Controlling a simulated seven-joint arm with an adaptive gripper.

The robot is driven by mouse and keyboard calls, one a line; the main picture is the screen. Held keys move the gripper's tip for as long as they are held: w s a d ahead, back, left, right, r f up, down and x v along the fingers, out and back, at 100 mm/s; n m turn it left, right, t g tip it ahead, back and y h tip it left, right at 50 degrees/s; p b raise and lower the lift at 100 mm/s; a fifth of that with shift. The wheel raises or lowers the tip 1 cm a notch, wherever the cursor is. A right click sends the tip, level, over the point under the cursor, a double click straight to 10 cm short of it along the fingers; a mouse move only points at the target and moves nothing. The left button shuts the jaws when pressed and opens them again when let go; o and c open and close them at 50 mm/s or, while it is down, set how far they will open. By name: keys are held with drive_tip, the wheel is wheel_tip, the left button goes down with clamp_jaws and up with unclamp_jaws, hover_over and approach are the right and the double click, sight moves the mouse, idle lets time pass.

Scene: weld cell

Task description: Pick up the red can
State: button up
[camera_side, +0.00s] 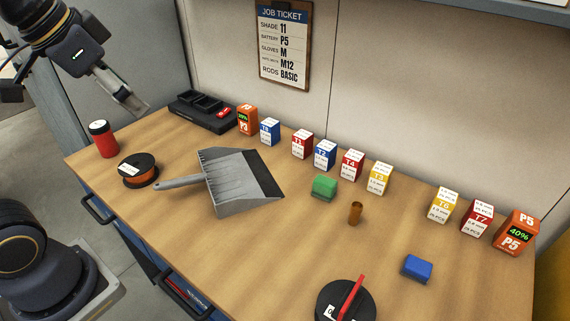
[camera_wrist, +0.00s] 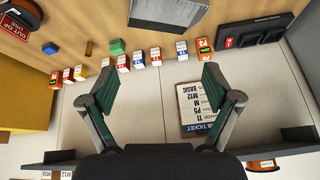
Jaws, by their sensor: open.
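The red can (camera_side: 103,139) stands upright at the left end of the wooden workbench in the side view. It has a black lid with a white top and nothing is around it. My gripper (camera_side: 135,105) is in the air above the bench, to the right of the can and higher, apart from it. In the wrist view my gripper (camera_wrist: 167,88) shows its two fingers spread wide with nothing between them. The can is not visible in the wrist view.
An orange spool (camera_side: 138,170) lies close to the can's right. A grey dustpan (camera_side: 235,185), a black charger dock (camera_side: 203,112), a row of small labelled boxes (camera_side: 325,154), green (camera_side: 324,187) and blue (camera_side: 417,268) blocks and a brown cylinder (camera_side: 355,213) occupy the bench. A wall stands behind.

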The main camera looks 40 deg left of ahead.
drive_tip(key=w+a+r+g, duration=0.1)
drive_tip(key=w+a+r, duration=0.3)
drive_tip(key=w+a, duration=0.25)
drive_tip(key=w+a+f+n+g+y, duration=0.1)
drive_tip(key=w+a, duration=0.2)
drive_tip(key=a, duration=0.5)
drive_tip(key=w+a+f+n+g, duration=0.1)
drive_tip(key=w+a+n, duration=0.1)
drive_tip(key=a, duration=0.6)
drive_tip(key=n+g, duration=0.3)
drive_tip(key=n, duration=0.1)
hover_over(96, 125)
wheel_tip(96, 125, down, 14)
drive_tip(key=shift+h, duration=0.4)
wheel_tip(96, 125, down, 10)
drive_tip(key=shift+a+r, duration=0.1)
drive_tip(key=shift+r, duration=0.05)
drive_tip(key=shift+w+f, duration=0.15)
drive_tip(key=shift+f, duration=1.4)
drive_tip(key=shift+w+f, duration=0.1)
drive_tip(key=shift+f, duration=1.4)
drive_tip(key=c, duration=1.5)
